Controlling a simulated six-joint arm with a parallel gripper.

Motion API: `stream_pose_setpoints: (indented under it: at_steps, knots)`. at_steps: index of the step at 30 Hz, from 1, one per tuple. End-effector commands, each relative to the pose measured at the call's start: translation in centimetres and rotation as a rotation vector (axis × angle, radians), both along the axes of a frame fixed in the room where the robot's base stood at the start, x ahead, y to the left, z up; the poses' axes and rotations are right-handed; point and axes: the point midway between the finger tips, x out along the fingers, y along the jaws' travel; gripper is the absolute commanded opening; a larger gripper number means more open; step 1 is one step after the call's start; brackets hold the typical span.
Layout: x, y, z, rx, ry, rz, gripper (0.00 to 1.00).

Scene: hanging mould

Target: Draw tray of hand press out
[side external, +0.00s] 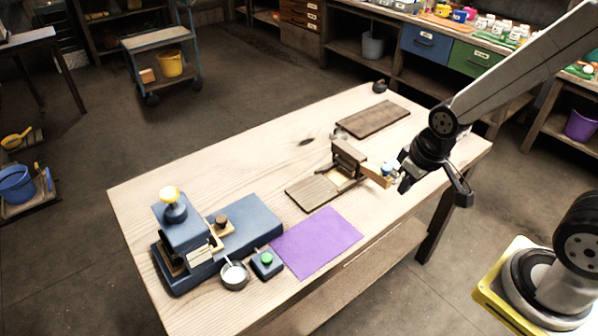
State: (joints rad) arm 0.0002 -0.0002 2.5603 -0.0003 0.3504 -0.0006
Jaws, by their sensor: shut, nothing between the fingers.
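A blue-grey bed with a dark brown knob (221,220) extends to the right of the press. My gripper (402,181) is at the right part of the bench, far from the press, shut and empty. It is beside a wooden hand mould (349,157); whether they touch I cannot tell.
The bench's back left is clear.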

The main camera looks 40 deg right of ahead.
Motion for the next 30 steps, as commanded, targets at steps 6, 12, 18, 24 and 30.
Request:
stream_pose_setpoints:
  at_steps: [6,12,18,24,30]
  knots:
    - [0.8,0.3,0.1,0.001,-0.003,0.018,0.73]
    - [4.2,1.8,0.1,0.005,-0.013,0.089,0.77]
    - [9.6,5.0,-0.3,0.011,-0.033,0.214,0.77]
    - [14.9,9.1,-1.3,0.022,-0.057,0.351,0.77]
    - [19.3,14.0,-2.9,0.034,-0.083,0.490,0.77]
